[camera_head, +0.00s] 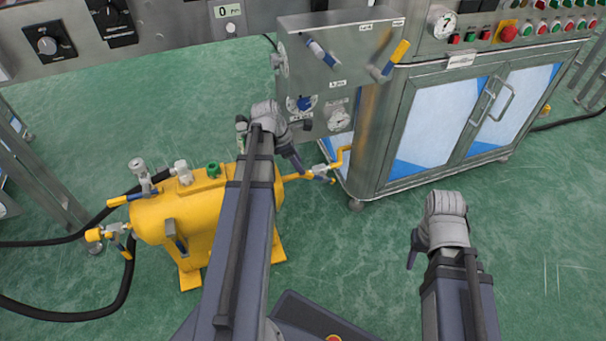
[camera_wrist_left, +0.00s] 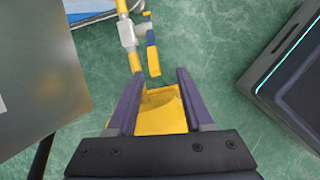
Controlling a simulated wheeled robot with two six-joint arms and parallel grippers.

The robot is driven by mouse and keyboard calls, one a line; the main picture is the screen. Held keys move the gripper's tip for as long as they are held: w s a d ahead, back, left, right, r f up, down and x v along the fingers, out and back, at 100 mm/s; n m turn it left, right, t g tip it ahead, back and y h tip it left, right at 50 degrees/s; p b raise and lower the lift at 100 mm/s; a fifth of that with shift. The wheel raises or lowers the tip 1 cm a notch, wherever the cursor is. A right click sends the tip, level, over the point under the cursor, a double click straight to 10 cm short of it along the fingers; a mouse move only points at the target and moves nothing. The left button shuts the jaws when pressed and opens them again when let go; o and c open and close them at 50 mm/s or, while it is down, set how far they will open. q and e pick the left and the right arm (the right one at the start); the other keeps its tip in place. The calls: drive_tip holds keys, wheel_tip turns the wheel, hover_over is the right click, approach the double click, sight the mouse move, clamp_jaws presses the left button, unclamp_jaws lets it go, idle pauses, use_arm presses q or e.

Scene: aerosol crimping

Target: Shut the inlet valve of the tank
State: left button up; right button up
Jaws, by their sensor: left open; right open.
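The yellow tank (camera_head: 180,215) lies on the floor at the left in the head view, partly hidden behind my left arm. A grey valve (camera_head: 319,169) with a blue and yellow lever sits on the yellow pipe at its right end. In the left wrist view this valve (camera_wrist_left: 127,35) is at the top centre, and its lever (camera_wrist_left: 152,55) runs nearly parallel to the pipe. My left gripper (camera_head: 293,158) is open and empty; its fingers (camera_wrist_left: 158,78) point at the valve, apart from the lever. My right gripper (camera_head: 412,250) hangs over the floor, away from the tank.
A steel cabinet (camera_head: 375,150) with a gauge panel (camera_head: 335,75) stands just behind and right of the valve. Another valve (camera_head: 110,232) and black hoses (camera_head: 75,315) are at the tank's left end.

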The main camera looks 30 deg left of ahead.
use_arm(q)
drive_tip(key=shift+n, duration=0.8)
drive_tip(key=b+x, duration=0.5)
drive_tip(key=a+b+x, duration=0.1)
drive_tip(key=b+x, duration=0.1)
drive_tip(key=shift+w+f, duration=0.25)
drive_tip(key=shift+f, duration=0.05)
clamp_jaws()
idle(0.9)
